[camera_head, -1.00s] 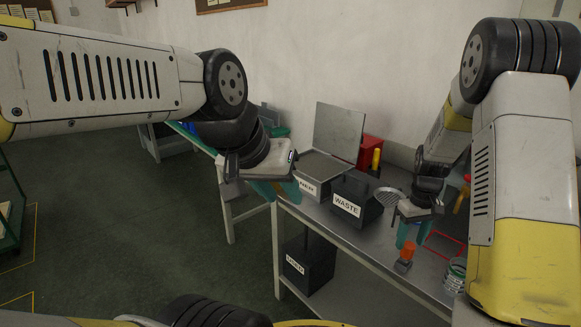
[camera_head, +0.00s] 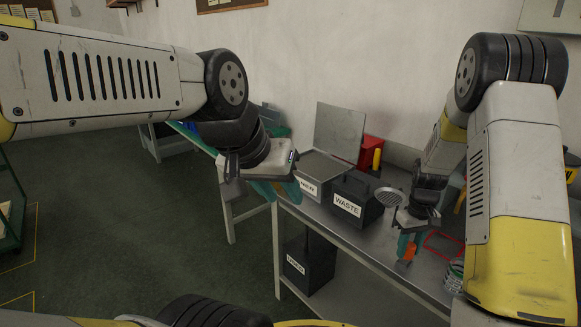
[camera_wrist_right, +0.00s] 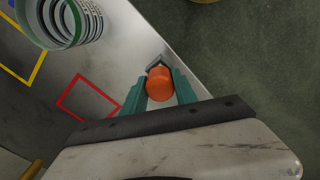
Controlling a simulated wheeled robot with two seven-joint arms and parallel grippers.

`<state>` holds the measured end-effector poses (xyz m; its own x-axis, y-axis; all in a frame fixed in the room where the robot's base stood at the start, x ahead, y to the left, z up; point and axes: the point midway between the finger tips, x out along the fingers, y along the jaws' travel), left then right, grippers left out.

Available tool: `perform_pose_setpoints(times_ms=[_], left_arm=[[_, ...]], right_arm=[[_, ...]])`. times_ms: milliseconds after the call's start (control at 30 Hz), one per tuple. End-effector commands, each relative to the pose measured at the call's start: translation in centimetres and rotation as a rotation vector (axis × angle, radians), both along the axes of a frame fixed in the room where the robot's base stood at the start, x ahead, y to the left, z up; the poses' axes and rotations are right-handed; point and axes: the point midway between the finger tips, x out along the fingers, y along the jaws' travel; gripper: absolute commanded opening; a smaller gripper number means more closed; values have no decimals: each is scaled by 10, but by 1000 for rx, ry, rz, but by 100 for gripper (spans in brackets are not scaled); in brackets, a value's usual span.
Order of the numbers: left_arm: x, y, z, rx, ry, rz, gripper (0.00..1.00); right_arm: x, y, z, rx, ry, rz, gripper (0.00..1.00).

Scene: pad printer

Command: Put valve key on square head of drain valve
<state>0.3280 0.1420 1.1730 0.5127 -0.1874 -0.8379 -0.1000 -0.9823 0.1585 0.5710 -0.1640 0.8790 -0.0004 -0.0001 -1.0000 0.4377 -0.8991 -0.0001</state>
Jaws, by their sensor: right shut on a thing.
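The valve key appears to be the small piece with an orange round handle (camera_head: 410,252) and a grey metal end. My right gripper (camera_head: 406,245) is shut on the orange handle near the table's front edge. In the right wrist view the handle (camera_wrist_right: 160,86) sits between the teal fingertips (camera_wrist_right: 160,88), with the grey end just beyond it. I cannot tell whether the key touches the table. My left gripper (camera_head: 276,189) looks open and empty, in front of the table's left end. I cannot make out the drain valve or its square head.
A black WASTE bin (camera_head: 357,204) and a grey open-lidded box (camera_head: 325,171) stand on the table (camera_head: 350,243). A red outline (camera_head: 444,246) and a green-rimmed ringed container (camera_wrist_right: 65,20) lie right of the key. Another labelled black box (camera_head: 310,262) is under the table.

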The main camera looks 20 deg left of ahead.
Motion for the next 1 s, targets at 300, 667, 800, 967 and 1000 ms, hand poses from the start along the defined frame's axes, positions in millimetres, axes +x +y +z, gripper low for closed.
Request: perform_pose_setpoints(times_ms=[300,667,800,967,1000], left_arm=[[0,0,0,0,0,0,36],[0,0,0,0,0,0,36],[0,0,0,0,0,0,36],[0,0,0,0,0,0,36],[0,0,0,0,0,0,36]], right_arm=[[0,0,0,0,-1,0,0],[1,0,11,0,-2,0,0],[1,0,20,0,-2,0,0],[1,0,29,1,-2,-1,0],[1,0,32,1,-2,0,0]])
